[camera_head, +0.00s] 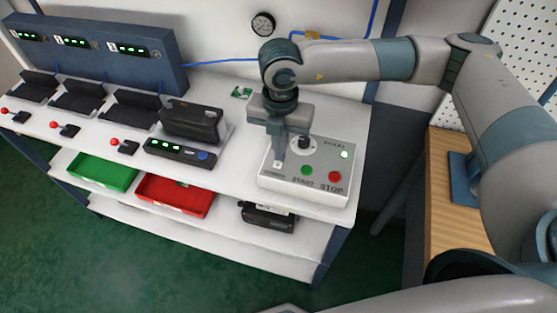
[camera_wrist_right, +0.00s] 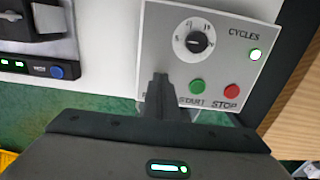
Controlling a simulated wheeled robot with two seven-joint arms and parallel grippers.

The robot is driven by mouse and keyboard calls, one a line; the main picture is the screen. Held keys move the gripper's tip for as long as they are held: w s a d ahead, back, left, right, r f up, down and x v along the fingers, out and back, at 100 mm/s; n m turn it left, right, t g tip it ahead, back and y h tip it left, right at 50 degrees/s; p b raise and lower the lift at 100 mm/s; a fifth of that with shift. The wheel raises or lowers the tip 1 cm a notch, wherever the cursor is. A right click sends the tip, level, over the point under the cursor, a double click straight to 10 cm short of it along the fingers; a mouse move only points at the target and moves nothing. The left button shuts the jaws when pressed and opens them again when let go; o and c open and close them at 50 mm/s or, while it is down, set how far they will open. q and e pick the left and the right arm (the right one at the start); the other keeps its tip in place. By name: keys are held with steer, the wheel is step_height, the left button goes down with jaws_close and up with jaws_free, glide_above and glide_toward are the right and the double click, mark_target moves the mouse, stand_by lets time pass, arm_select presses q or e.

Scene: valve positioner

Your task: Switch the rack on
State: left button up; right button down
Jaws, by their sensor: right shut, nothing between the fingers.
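A light grey control box (camera_head: 312,190) sits at the right end of the white bench. In the right wrist view the control box (camera_wrist_right: 218,15) shows a black dial (camera_wrist_right: 196,42) marked CYCLES, a green START button (camera_wrist_right: 197,87), a red STOP button (camera_wrist_right: 232,91) and a lit green lamp (camera_wrist_right: 255,55). My right gripper (camera_head: 280,163) is shut and empty, pointing down over the left part of the box. In the wrist view the right gripper (camera_wrist_right: 160,78) hides what lies below it, including any switch there. Contact cannot be told. My left gripper is not in view.
A black device (camera_head: 193,122) stands left of the box behind a unit with green lights (camera_head: 180,152). A blue rack (camera_head: 95,50) with lit displays stands further left. Green (camera_head: 103,172) and red (camera_head: 175,195) trays lie on the lower shelf. A wooden surface (camera_head: 455,205) is right.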

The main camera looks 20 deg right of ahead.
step_height(320, 180, up, 7)
steer(key=p, duration=0.2)
stand_by(0.6)
steer(key=shift+f, duration=0.15)
stand_by(0.5)
